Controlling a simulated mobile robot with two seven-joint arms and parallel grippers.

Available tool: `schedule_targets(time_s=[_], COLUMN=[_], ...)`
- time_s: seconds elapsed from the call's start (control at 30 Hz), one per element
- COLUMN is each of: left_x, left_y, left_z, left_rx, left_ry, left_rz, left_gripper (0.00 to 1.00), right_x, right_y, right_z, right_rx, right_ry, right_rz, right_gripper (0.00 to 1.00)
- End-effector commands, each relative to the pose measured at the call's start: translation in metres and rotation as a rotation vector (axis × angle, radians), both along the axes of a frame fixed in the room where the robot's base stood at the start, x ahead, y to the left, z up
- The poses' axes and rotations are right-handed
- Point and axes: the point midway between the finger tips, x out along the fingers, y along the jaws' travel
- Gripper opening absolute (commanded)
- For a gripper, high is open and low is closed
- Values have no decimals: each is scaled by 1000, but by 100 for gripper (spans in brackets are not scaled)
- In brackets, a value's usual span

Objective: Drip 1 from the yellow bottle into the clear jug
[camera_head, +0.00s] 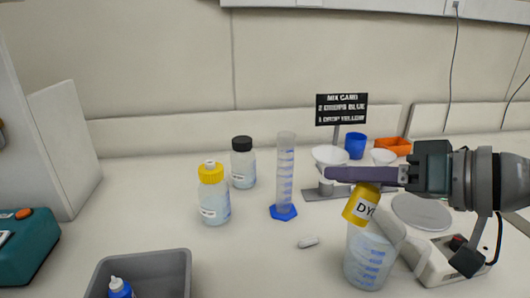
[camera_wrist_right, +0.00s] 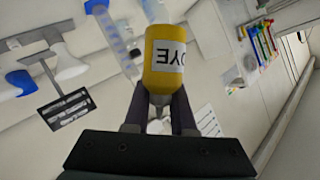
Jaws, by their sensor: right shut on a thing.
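My right gripper (camera_head: 345,175) is shut on the yellow bottle (camera_head: 361,205), which has a white label reading DY in the head view. The bottle is tilted and hangs below the fingers, over the clear jug (camera_head: 367,262). The jug stands on the bench with pale markings on its side. Whether the bottle touches the jug's rim, and whether any drop is falling, I cannot tell. In the right wrist view the yellow bottle (camera_wrist_right: 165,60) sits at the dark fingers (camera_wrist_right: 160,112), with a narrow grey end between them. My left gripper is not in view.
A blue-based measuring cylinder (camera_head: 285,185), yellow-capped bottle (camera_head: 213,195) and black-capped bottle (camera_head: 243,165) stand left of the jug. A grey bin (camera_head: 183,262) holds a blue bottle (camera_head: 120,288). A sign (camera_head: 341,109), white funnel (camera_head: 331,156) and blue cup (camera_head: 355,146) stand behind.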

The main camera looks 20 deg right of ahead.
Motion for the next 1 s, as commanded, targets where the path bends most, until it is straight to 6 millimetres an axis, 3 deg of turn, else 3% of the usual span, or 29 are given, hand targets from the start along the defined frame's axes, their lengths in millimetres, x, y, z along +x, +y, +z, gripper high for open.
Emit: schedule_targets(time_s=[0.2, 0.47, 1.0], left_x=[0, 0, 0], left_y=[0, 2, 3], left_z=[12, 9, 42], left_rx=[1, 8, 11], left_ry=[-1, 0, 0], left_rz=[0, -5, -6], left_gripper=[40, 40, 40], right_x=[1, 1, 3], right_y=[-3, -3, -9], right_z=[0, -1, -1], right_rx=[-143, -121, -349], right_ry=[-42, -37, -104], right_rz=[2, 2, -1], right_gripper=[0, 0, 0])
